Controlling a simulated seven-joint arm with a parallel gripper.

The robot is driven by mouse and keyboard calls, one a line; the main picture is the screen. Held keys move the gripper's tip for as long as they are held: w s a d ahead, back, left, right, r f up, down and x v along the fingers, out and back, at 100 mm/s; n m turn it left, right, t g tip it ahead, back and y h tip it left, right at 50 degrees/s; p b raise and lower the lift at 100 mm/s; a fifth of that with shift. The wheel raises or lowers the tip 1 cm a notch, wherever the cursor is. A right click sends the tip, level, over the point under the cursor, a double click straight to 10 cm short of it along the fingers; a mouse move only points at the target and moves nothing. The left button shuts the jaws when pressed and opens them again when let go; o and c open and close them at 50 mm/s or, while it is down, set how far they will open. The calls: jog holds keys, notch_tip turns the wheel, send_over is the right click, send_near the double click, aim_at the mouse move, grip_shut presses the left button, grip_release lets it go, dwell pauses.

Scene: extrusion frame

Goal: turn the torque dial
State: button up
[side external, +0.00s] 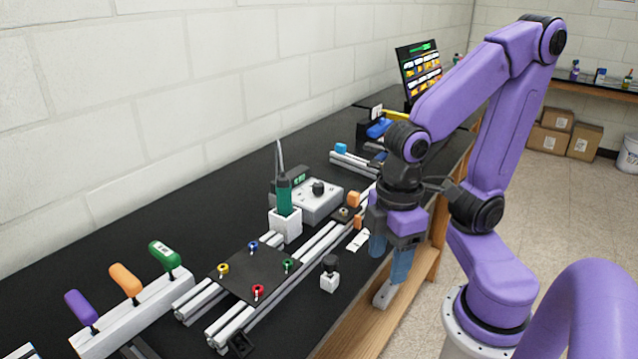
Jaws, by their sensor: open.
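The torque dial (318,187) looks to be the black knob on top of a pale grey control box (308,204). The box stands on the black bench behind the aluminium rails. My gripper (389,257) points down near the bench's front edge, to the right of the dial and nearer the camera. Its two bluish fingers are apart, with nothing seen between them. The gripper is clear of the dial. The dial's markings are too small to read.
A green-handled tool (284,196) stands in a white holder (285,225) left of the box. Aluminium rails (285,264) with a dark plate and coloured knobs lie in front. A small black-topped white block (330,281) stands near the edge. Coloured-handled drivers (125,278) fill a rack at left.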

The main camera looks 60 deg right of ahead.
jog(key=w+r+m, duration=0.4)
jog(key=w+m, duration=0.4)
jog(key=w, duration=0.3)
notch_tip(320, 180, up, 5)
jog(key=m, duration=2.1)
send_over(319, 183)
notch_tip(319, 183, down, 17)
jog(key=shift+s+a+f, duration=0.1)
jog(key=shift+f, duration=0.1)
jog(key=c, duration=1)
